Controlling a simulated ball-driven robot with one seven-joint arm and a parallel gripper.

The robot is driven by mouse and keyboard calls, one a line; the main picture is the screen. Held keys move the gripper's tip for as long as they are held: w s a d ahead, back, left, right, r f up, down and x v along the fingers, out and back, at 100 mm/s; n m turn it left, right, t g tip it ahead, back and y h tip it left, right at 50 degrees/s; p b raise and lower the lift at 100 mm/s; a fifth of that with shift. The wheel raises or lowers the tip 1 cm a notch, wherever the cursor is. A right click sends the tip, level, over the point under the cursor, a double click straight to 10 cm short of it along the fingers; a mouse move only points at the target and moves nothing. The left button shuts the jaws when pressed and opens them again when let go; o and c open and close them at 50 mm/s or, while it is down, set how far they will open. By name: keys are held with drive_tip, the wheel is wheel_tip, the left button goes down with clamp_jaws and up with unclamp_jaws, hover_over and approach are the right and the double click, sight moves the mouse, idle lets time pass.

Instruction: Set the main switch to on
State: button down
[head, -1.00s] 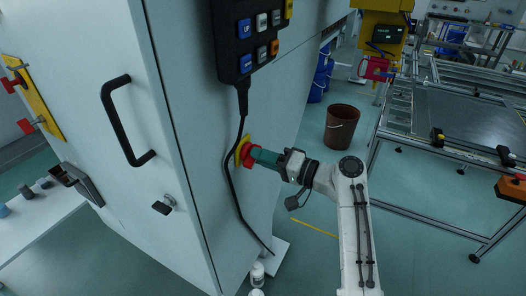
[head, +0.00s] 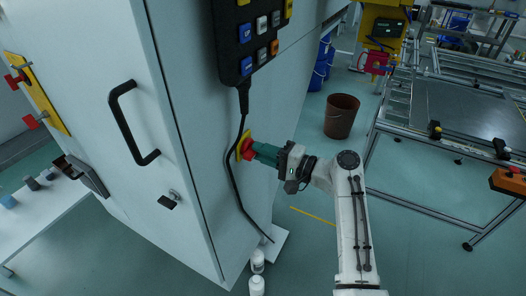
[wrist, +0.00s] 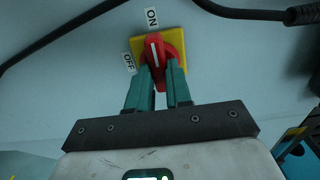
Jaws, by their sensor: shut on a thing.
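The main switch is a red rotary handle (wrist: 154,50) on a yellow plate (wrist: 177,42), fixed to the side of the pale cabinet. A white line on the handle points towards the ON label (wrist: 152,17). The OFF label (wrist: 129,62) is to the left of the handle. My gripper (wrist: 160,75) has its green fingers either side of the handle, shut on it, and they hide its near end. In the head view, the red switch (head: 246,150) shows at the tips of my gripper (head: 257,151).
A black cable (head: 232,180) hangs from the button pendant (head: 250,40) and passes just left of the switch. A brown bin (head: 341,115) stands on the floor behind my arm. A metal frame table (head: 470,110) is at the right.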

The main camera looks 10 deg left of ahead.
drive_tip(key=c, duration=1)
unclamp_jaws()
drive_tip(key=shift+c, duration=0.2)
drive_tip(key=v, duration=1)
drive_tip(key=shift+d, duration=0.4)
drive_tip(key=shift+s, duration=0.1)
